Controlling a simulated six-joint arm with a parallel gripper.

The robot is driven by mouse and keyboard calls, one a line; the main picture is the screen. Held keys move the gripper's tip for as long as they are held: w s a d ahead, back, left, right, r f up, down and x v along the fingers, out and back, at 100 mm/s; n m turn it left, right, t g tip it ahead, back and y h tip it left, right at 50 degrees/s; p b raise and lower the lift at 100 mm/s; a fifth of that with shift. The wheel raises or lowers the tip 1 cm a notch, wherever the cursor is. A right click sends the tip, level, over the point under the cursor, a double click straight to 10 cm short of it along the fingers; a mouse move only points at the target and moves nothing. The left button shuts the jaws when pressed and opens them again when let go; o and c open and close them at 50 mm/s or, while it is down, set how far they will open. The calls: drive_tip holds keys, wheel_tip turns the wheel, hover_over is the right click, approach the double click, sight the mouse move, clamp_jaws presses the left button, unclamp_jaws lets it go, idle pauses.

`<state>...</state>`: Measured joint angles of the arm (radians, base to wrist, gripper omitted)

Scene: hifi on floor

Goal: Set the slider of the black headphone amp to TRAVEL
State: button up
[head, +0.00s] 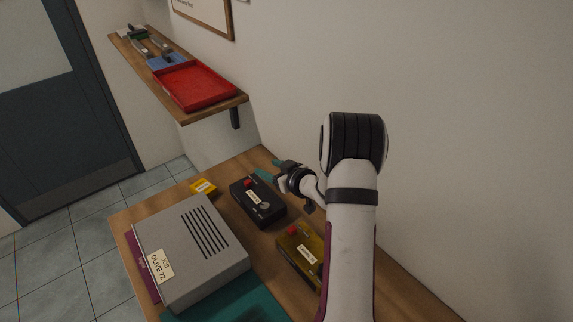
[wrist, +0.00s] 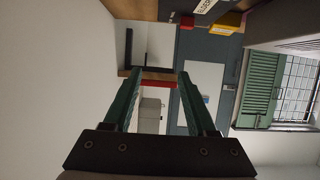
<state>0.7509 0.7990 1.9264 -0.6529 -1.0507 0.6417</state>
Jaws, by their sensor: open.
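The black headphone amp (head: 250,212) lies on the wooden bench in the head view. It has a red part at its far end, a pale label in the middle and a round silver knob near its front. I cannot make out its slider or where it is set. My gripper (head: 272,169), with green fingers, is just beyond the amp's far right side, apparently above the bench. In the wrist view the gripper (wrist: 158,75) is open, with nothing between its fingers. A dark labelled box at the top edge there may be the amp.
An olive-yellow box (head: 288,254) with a red part sits nearer me, beside my arm. A grey vented case (head: 180,240) labelled "OLIVE 72" stands left. A small yellow box (head: 203,187) lies behind. A shelf with a red tray (head: 195,85) hangs above; the wall is close on the right.

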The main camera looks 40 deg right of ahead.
drive_tip(key=s+d+r, duration=0.3)
drive_tip(key=s, duration=0.1)
drive_tip(key=shift+s, duration=0.2)
drive_tip(key=shift+d+r, duration=0.1)
drive_tip(key=shift+d, duration=0.05)
drive_tip(key=s+a+r+m+g+h, duration=0.4)
drive_tip(key=a+r+g, duration=0.1)
drive_tip(key=a+r, duration=0.25)
drive_tip(key=s+a+m+g+y, duration=0.1)
drive_tip(key=s+a+g+y, duration=0.4)
drive_tip(key=s+a, duration=2)
drive_tip(key=s+g, duration=0.2)
drive_tip(key=g, duration=0.1)
drive_tip(key=shift+f+m+g+y, duration=0.3)
drive_tip(key=shift+f+g+y, duration=0.05)
drive_tip(key=shift+g+y, duration=0.05)
